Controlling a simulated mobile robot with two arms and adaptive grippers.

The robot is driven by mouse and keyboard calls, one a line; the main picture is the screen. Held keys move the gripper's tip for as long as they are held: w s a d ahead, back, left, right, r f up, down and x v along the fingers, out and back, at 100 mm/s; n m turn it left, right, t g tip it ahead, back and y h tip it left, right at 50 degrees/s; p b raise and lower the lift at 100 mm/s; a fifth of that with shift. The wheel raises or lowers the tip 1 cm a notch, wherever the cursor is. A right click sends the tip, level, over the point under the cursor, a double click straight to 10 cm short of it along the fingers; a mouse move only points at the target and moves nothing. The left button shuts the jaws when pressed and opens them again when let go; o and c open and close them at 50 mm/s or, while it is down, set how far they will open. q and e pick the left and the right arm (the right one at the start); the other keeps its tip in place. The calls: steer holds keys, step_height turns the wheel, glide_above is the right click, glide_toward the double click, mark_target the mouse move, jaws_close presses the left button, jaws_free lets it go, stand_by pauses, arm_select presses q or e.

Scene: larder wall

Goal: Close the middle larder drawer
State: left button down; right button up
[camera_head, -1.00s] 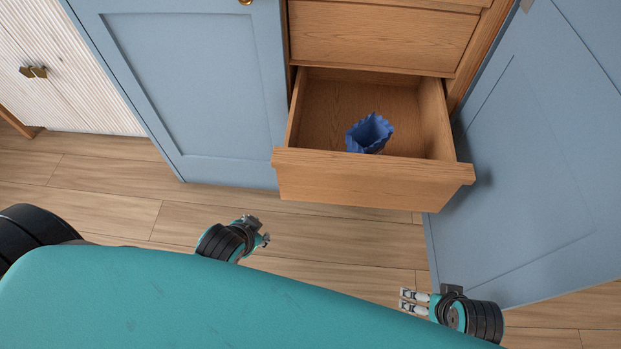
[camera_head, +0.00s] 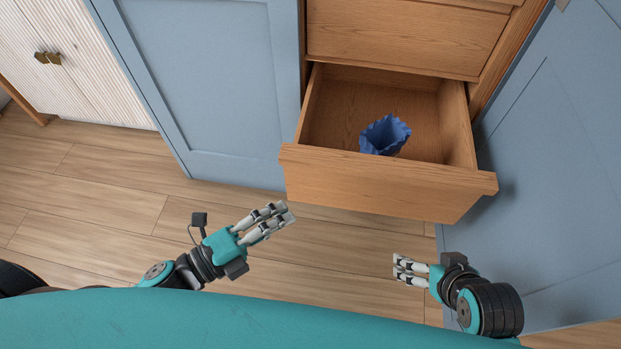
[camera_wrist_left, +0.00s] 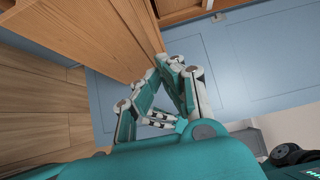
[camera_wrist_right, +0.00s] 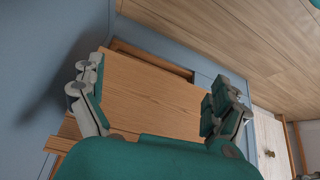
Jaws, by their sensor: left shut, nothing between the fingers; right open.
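The wooden larder drawer (camera_head: 385,183) stands pulled out, below a shut drawer (camera_head: 400,38) in the head view. A blue crinkled cup-like container (camera_head: 384,135) stands inside it. My left gripper (camera_head: 278,216) is shut and empty, just in front of the drawer's left end, pointing toward it. In the left wrist view the fingers (camera_wrist_left: 174,72) come together beside the drawer front (camera_wrist_left: 105,45). My right gripper (camera_head: 397,269) is open and empty, in front of and below the drawer's right part. The right wrist view shows the drawer front (camera_wrist_right: 150,95) between its parted fingers.
Blue larder doors stand open on the left (camera_head: 205,85) and the right (camera_head: 560,170), flanking the drawer. A ribbed white cabinet (camera_head: 85,75) is at far left. The wooden floor (camera_head: 110,210) in front is clear.

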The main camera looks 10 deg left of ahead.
mark_target(333, 168)
arm_select(q)
steer(key=shift+w+d, duration=0.75)
steer(key=shift+w, duration=0.7)
steer(key=shift+w+d, duration=0.8)
steer(key=shift+w, duration=0.65)
steer(key=shift+w+d, duration=0.75)
steer(key=shift+w, duration=0.7)
arm_select(e)
steer(key=shift+w+a+r+t, duration=0.25)
steer(key=shift+w+t, duration=0.15)
steer(key=shift+w, duration=0.2)
